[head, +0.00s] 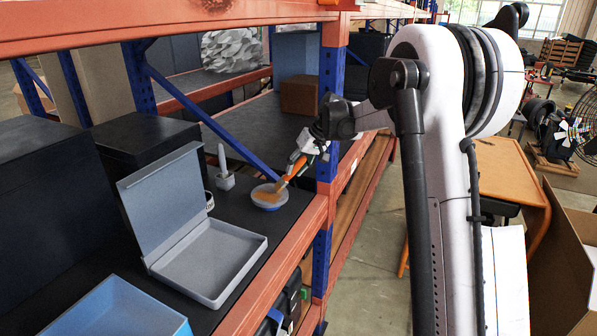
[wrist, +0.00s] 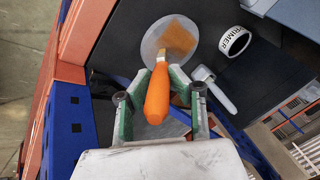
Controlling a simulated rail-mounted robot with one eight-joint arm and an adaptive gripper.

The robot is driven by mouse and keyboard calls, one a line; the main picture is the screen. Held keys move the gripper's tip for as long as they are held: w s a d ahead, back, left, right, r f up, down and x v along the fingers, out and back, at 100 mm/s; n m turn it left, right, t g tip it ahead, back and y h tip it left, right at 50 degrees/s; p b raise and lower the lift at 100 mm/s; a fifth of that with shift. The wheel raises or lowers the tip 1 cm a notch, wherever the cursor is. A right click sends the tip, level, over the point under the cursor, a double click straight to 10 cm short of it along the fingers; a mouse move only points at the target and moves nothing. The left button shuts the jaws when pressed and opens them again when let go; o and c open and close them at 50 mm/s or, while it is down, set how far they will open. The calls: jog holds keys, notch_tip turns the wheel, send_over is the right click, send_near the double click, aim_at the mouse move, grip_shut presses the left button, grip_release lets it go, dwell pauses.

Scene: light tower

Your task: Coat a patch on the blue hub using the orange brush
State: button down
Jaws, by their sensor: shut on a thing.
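My gripper (head: 303,158) is shut on the orange brush (head: 294,171), whose handle (wrist: 158,97) lies between the fingers in the wrist view. An orange-brown patch (wrist: 179,38) covers part of the top. The brush's tip is at the patch's edge; I cannot tell whether it touches. A white ring marked PRIMER (wrist: 235,41) lies beside the hub.
A light grey tool with an upright handle (head: 224,172) stands behind the hub. An open grey case (head: 210,262) and a blue tray (head: 120,310) are nearer. Black boxes (head: 140,140) line the left. An orange rail and blue post (head: 326,185) edge the shelf.

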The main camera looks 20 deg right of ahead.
jog(key=shift+w+a, duration=0.25)
jog(key=shift+a, duration=0.25)
jog(key=shift+w+a, duration=0.4)
jog(key=shift+w, duration=0.25)
jog(key=shift+w+a, duration=1.55)
jog(key=shift+a, duration=0.1)
notch_tip(320, 180, up, 8)
jog(key=p, duration=0.3)
jog(key=shift+w+d+f, duration=0.15)
jog(key=shift+f, duration=0.3)
jog(key=shift+r, duration=0.15)
